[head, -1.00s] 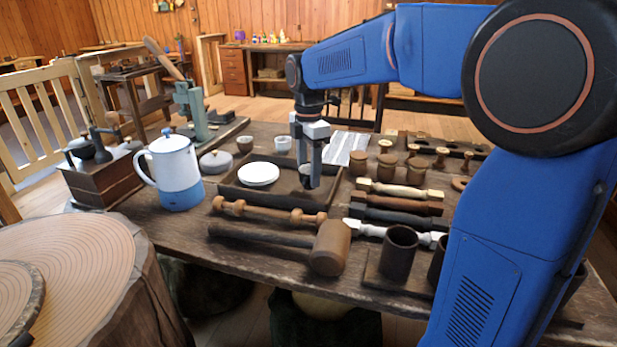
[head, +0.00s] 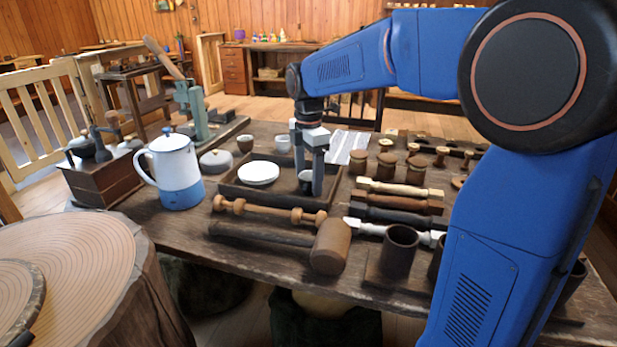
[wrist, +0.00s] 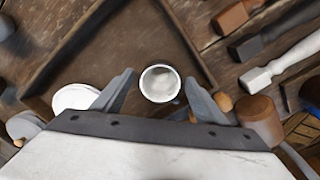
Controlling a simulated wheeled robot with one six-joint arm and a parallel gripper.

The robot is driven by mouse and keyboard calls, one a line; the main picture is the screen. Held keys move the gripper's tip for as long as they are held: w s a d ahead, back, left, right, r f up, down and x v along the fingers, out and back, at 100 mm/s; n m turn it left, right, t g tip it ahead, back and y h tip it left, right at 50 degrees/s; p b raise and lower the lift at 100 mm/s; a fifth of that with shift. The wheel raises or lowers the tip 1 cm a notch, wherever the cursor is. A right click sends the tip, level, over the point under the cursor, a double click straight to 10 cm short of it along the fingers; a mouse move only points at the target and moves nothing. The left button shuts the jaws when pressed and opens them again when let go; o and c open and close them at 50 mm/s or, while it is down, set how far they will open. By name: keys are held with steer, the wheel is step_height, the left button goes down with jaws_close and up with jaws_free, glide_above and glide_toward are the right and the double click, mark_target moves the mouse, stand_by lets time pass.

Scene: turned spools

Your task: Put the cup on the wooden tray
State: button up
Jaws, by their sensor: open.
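The small white cup (wrist: 160,83) stands inside the wooden tray (wrist: 118,62), seen from above in the wrist view with its opening towards me. In the head view the cup (head: 305,176) is partly hidden by a finger, in the right part of the dark tray (head: 270,200). My gripper (wrist: 160,76) is open, with one finger on each side of the cup and visible gaps between. In the head view my gripper (head: 308,178) points down into the tray.
White plates (head: 258,173) lie in the tray's left part. Behind it stand a brown cup (head: 245,143) and a pale cup (head: 283,143). A blue-white pot (head: 178,175) is at left; a mallet (head: 330,247) and turned spindles lie in front and right.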

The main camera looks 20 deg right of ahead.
step_height(320, 180, up, 12)
stand_by(0.5)
